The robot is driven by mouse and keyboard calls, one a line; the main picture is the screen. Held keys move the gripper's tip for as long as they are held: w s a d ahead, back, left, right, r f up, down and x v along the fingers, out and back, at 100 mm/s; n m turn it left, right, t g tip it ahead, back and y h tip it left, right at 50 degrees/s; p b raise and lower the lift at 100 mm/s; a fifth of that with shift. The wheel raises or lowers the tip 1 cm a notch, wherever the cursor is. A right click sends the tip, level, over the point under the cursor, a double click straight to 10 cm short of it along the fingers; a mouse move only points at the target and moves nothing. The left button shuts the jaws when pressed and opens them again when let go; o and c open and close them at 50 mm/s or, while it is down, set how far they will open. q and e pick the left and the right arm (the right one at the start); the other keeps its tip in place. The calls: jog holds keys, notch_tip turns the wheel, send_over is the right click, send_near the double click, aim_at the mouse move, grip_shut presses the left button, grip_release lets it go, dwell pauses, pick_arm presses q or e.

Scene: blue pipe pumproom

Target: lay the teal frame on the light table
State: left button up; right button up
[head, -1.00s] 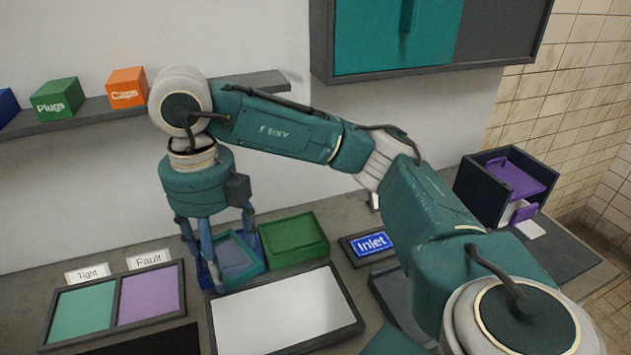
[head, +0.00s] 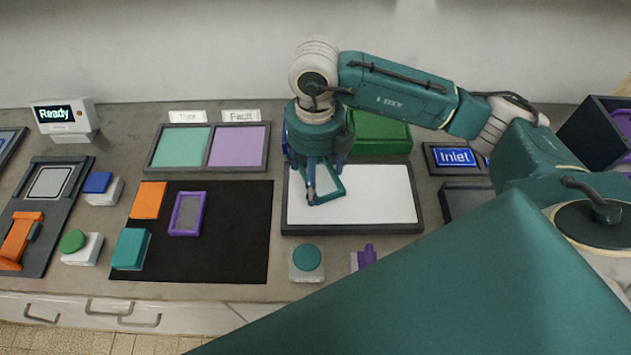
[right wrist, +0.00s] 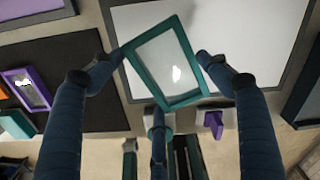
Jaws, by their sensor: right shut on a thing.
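The teal frame (right wrist: 183,99) is a thin rectangle around a clear pane. My right gripper (head: 318,192) is shut on it, with fingers at opposite sides in the right wrist view (right wrist: 163,56). The frame also shows in the head view (head: 332,187), tilted in the picture, over the left part of the light table (head: 385,197). That table is a white panel with a dark rim. In the wrist view the frame overlaps the panel's corner and rim. I cannot tell its exact height. My left gripper is not in view.
A green tray (head: 380,133) stands behind the light table. A black mat (head: 225,245) with a purple frame (head: 187,213) lies to the left. A green button (head: 307,258) and a purple switch (head: 367,256) sit in front. Most of the white panel is bare.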

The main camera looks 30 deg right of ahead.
notch_tip(320, 180, down, 4)
jog(key=shift+f+p, duration=0.1)
jog(key=shift+p, duration=0.4)
jog(key=shift+f, duration=0.2)
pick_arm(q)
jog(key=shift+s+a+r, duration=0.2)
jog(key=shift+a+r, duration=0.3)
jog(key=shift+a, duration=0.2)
pick_arm(e)
jog(key=shift+f, duration=0.2)
jog(key=o, duration=1.2)
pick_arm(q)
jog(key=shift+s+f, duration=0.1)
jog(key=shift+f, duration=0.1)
pick_arm(e)
jog(key=shift+r, duration=0.1)
